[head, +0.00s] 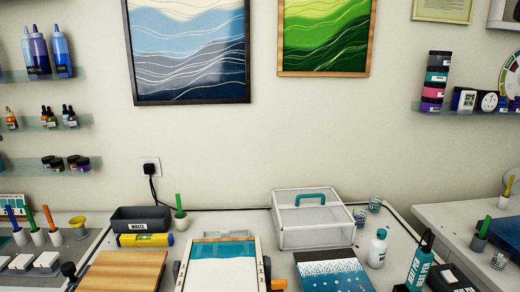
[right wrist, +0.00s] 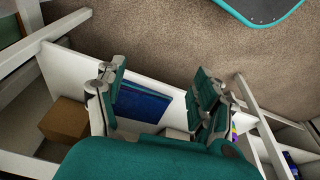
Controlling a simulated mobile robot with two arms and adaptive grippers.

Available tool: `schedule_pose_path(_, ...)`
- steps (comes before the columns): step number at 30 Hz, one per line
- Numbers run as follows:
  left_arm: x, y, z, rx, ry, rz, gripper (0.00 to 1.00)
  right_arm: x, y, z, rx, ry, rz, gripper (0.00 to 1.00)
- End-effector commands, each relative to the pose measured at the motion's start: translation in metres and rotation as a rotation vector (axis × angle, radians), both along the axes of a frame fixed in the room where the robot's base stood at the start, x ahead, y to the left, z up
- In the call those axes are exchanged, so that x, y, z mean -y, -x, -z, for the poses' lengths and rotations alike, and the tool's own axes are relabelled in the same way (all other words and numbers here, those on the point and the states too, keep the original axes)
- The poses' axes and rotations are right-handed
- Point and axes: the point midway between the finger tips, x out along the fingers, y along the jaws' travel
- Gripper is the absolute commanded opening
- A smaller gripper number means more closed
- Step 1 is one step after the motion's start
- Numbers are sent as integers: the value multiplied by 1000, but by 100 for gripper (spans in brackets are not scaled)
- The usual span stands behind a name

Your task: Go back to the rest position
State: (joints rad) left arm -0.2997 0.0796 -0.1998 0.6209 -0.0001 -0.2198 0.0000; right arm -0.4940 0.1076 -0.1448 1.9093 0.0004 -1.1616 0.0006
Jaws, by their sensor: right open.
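My right gripper (right wrist: 160,76) shows in the right wrist view with its two dark green fingers spread wide apart. Nothing is held between them. Beyond the fingers are white frame-like beams, a dark blue flat item (right wrist: 145,105) and the brown speckled floor (right wrist: 190,35). Neither gripper shows in the head view, so my left gripper is out of sight.
The workbench holds a tray with a white and teal panel (head: 222,265), a wooden board (head: 122,271), a clear lidded box (head: 312,236), a grey waste bin (head: 140,220), a yellow level (head: 146,240) and a white bottle (head: 377,248). A brown box (right wrist: 66,121) sits low left.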

Motion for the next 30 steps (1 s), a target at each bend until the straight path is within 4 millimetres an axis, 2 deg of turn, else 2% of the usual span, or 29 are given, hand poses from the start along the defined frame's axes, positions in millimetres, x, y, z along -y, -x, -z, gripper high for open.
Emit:
schedule_pose_path(1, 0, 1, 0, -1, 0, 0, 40, 1, 6, 28, -20, 2, -2, 70)
schedule_pose_path(6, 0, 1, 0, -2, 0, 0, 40, 5, 39, 120, -62, 8, -10, 70)
schedule_pose_path(9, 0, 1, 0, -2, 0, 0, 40, 10, 70, 167, -87, 11, -16, 70)
schedule_pose_path(13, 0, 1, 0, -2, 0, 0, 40, 18, 117, 215, -116, 15, -23, 70)
schedule_pose_path(15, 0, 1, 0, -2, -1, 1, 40, 22, 141, 232, -128, 17, -26, 70)
schedule_pose_path(18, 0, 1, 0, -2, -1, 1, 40, 28, 169, 247, -142, 19, -30, 70)
schedule_pose_path(21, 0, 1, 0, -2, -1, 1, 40, 31, 186, 255, -149, 20, -33, 70)
schedule_pose_path(24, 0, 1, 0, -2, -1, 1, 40, 33, 194, 258, -151, 21, -34, 70)
schedule_pose_path(30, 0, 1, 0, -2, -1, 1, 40, 33, 195, 258, -151, 21, -34, 70)
